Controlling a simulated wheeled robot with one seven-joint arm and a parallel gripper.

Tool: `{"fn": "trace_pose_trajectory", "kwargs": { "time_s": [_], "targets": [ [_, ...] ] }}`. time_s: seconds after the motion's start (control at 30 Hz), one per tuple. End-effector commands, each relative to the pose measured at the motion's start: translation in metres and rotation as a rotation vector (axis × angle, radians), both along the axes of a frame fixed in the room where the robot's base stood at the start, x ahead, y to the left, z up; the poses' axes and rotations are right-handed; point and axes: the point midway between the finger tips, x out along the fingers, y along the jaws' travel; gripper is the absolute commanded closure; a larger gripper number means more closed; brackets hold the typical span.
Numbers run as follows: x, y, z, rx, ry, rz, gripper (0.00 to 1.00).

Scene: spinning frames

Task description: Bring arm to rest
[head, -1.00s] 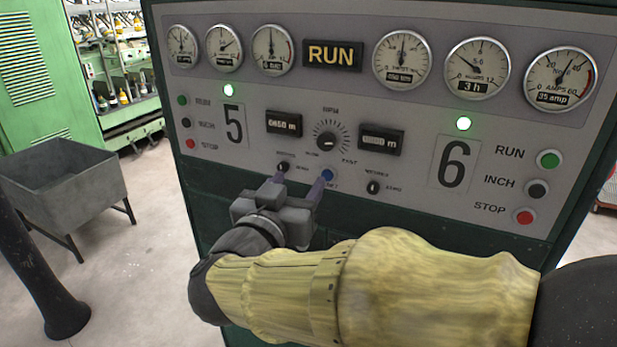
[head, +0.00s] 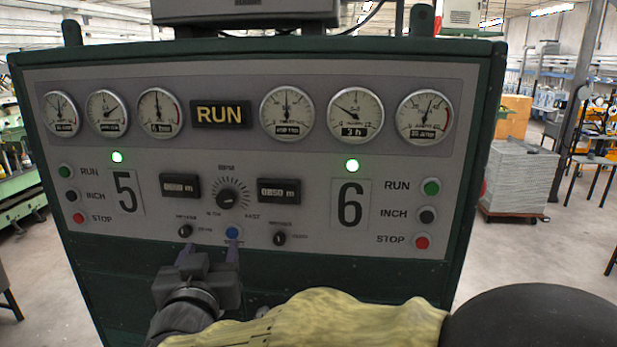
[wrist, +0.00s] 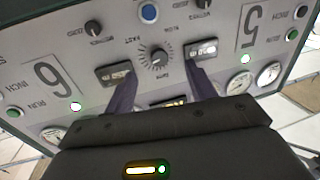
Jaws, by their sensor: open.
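My gripper (head: 210,256) is in front of the lower part of a grey control panel (head: 110,215), just below the row with the blue button (head: 232,232) and two small black knobs. In the head view its two purple-grey fingers point up toward the panel with a gap between them, holding nothing. In the wrist view the open fingers (wrist: 160,88) frame the black RPM dial (wrist: 158,58); whether they touch the panel cannot be told. My arm in a yellow sleeve runs along the bottom of the head view.
Green lamps 5 (head: 117,157) and 6 (head: 352,166) are lit, and the sign (head: 220,114) reads RUN. Red stop buttons (head: 422,242) sit at both sides.

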Motion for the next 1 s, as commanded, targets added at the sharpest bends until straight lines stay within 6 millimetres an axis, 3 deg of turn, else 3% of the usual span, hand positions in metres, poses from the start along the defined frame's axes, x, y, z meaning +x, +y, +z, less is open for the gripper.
{"fn": "trace_pose_trajectory", "kwargs": {
  "time_s": [0.03, 0.2, 0.33, 0.47, 0.67, 0.8, 0.9, 1.0],
  "targets": [
    [0.016, -0.012, -0.011, -0.004, 0.027, 0.023, 0.44],
    [0.051, -0.049, -0.055, -0.024, 0.174, 0.12, 0.44],
    [0.061, -0.089, -0.099, -0.046, 0.34, 0.155, 0.44],
    [0.056, -0.14, -0.147, -0.063, 0.544, 0.149, 0.44],
    [0.013, -0.23, -0.216, -0.07, 0.903, 0.061, 0.44],
    [-0.035, -0.287, -0.249, -0.063, 1.144, -0.039, 0.44],
    [-0.063, -0.314, -0.262, -0.058, 1.263, -0.1, 0.44],
    [-0.078, -0.326, -0.268, -0.056, 1.323, -0.132, 0.44]
  ]
}}
